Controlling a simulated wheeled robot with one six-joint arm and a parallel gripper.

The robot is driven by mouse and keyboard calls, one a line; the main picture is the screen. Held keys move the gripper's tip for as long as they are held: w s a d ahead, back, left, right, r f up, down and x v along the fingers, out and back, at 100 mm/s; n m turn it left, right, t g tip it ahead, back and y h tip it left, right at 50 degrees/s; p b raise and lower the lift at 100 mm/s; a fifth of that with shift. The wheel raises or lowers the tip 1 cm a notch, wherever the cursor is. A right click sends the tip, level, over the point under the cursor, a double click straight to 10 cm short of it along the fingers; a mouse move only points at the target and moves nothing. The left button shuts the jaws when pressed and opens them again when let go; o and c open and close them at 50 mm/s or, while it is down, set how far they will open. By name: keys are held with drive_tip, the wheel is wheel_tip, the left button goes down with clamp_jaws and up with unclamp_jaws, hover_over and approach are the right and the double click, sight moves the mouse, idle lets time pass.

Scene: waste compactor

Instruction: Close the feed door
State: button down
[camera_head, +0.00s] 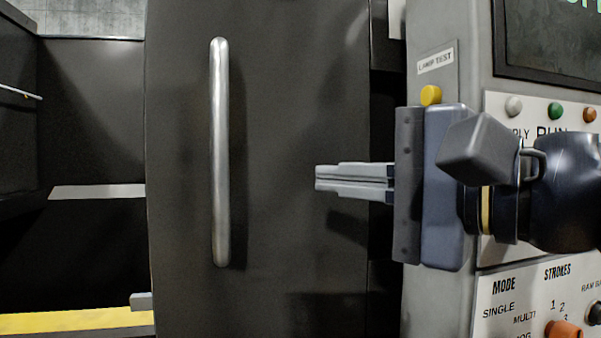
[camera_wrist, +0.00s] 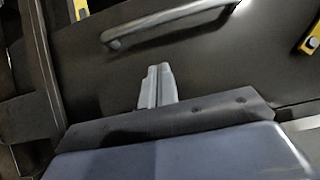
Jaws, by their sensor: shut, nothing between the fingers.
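The feed door (camera_head: 290,90) is a dark panel that fills the middle of the head view, with a long upright silver handle (camera_head: 220,150) on its left part. To the left of the door's edge the dark interior of the machine shows, so the door stands at least partly open. My gripper (camera_head: 317,178) is shut and empty, pointing left in front of the door, to the right of the handle and apart from it. In the wrist view my gripper's fingers (camera_wrist: 157,68) point toward the door (camera_wrist: 200,60), with the handle (camera_wrist: 165,22) just beyond them.
A grey control cabinet with a labelled panel (camera_head: 495,300), coloured buttons and a screen (camera_head: 550,40) stands close at the right, behind my wrist. A yellow strip (camera_head: 75,321) runs along the opening's lower left. A yellow latch-like part (camera_wrist: 311,40) shows in the wrist view.

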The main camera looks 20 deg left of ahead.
approach(255, 175)
drive_tip(key=s+a, duration=0.2)
drive_tip(key=a, duration=0.1)
drive_tip(key=shift+s+a+r+p, duration=0.15)
drive_tip(key=shift+s+a+p, duration=0.2)
drive_tip(key=shift+a, duration=0.3)
drive_tip(key=shift+s+a+r+p, duration=0.2)
drive_tip(key=shift+s+a+p, duration=0.15)
drive_tip(key=shift+a, duration=0.3)
